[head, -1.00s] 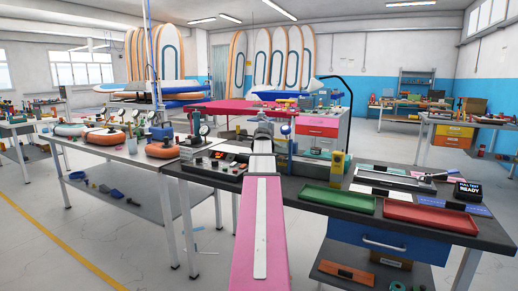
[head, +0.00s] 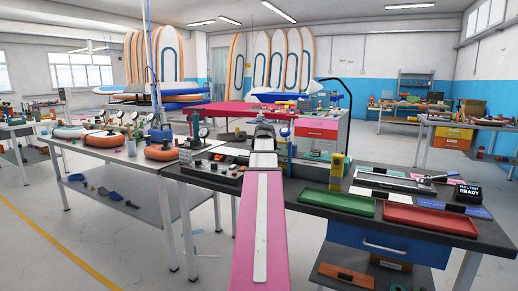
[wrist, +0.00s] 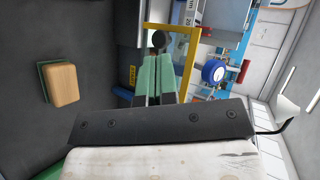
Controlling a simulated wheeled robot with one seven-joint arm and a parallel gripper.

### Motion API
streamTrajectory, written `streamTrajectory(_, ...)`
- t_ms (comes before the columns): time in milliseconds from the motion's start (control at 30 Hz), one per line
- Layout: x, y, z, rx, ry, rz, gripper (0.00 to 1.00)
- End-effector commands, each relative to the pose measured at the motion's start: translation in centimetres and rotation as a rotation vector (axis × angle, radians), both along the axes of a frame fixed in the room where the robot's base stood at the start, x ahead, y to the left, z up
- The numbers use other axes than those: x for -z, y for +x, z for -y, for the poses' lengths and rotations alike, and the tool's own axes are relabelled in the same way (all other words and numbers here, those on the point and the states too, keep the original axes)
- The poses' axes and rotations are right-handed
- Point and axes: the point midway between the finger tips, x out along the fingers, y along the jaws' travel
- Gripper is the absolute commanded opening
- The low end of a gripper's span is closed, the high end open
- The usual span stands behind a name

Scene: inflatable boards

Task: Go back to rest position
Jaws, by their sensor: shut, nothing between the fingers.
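My pink arm reaches forward over the dark workbench (head: 310,196) in the head view. My gripper is at its far end, mostly hidden behind the arm's own links there. In the wrist view my gripper (wrist: 155,74) shows as two pale green fingers close together, with nothing held between them. Past the fingertips is a round black knob (wrist: 158,39), which looks close to them; I cannot tell the exact gap.
A green tray (head: 338,203) and a red tray (head: 430,218) lie on the bench right of my arm. A control box (head: 213,172) stands left of it. A yellow upright part (head: 337,165) stands near the arm's right. A wooden block (wrist: 62,83) shows in the wrist view.

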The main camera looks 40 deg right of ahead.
Motion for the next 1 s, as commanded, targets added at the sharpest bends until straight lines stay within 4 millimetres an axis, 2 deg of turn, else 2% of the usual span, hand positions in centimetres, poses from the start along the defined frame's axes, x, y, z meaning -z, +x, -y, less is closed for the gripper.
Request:
streamTrajectory(33, -0.4, -1.0, -0.6, 0.0, 0.0, 0.001, 0.0)
streamTrajectory(200, -1.3, -2.4, -1.4, 0.0, 0.002, 0.0, 0.0)
streamTrajectory(467, -1.6, -2.8, -1.6, 0.0, 0.002, -0.001, 0.0)
streamTrajectory(567, -1.1, -2.6, -2.1, -0.012, -0.001, -0.013, 0.0)
streamTrajectory(667, 1.1, -1.9, -3.8, -0.06, -0.017, -0.064, 0.0)
streamTrajectory(767, 4.8, -0.8, -7.2, -0.154, -0.054, -0.155, 0.0)
streamTrajectory(1000, 14.8, 0.8, -16.7, -0.449, -0.172, -0.401, 0.0)
